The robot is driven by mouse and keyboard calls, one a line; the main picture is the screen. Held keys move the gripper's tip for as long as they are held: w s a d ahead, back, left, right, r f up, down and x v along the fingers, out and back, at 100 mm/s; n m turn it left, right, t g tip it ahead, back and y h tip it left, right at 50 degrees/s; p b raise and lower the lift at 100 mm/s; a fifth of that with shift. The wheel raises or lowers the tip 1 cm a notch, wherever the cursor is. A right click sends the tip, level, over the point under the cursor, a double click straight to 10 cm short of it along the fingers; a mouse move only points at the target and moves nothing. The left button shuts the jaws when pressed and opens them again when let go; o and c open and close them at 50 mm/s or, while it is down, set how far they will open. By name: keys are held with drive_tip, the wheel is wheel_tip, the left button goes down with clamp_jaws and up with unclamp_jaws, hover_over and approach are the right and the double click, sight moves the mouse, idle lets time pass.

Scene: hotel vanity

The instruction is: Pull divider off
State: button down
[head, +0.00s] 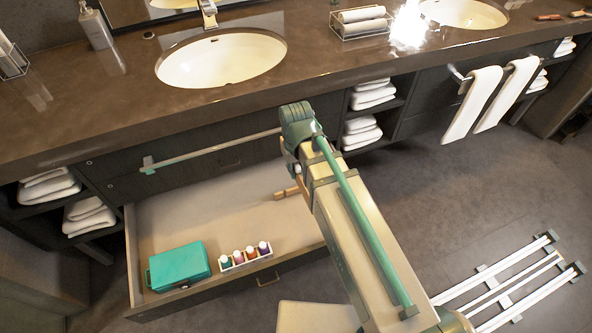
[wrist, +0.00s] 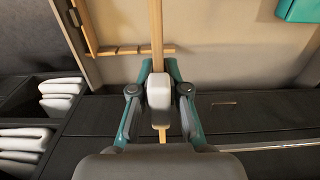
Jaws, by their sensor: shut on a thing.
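A long wooden divider strip (wrist: 157,35) runs through the middle of the wrist view, over the pale drawer floor. My gripper (wrist: 159,84) is closed around a light grey block (wrist: 159,92) on the strip. The strip's lower end shows below the block. In the head view my arm hides most of the strip and the gripper's fingertips. A short wooden piece (head: 286,192) shows just left of my arm, above the open drawer (head: 155,240). I cannot tell whether the strip touches the drawer floor.
In the drawer are a teal case (head: 180,267) and a white rack of small bottles (head: 246,258). A notched wooden piece (wrist: 128,50) lies beside the strip. A bar (head: 212,152) runs along the vanity front. Shelves with towels (head: 362,131) stand right of the drawer.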

drive_tip(key=shift+r+p, duration=2.7)
drive_tip(key=shift+r, duration=0.85)
drive_tip(key=shift+f, duration=0.15)
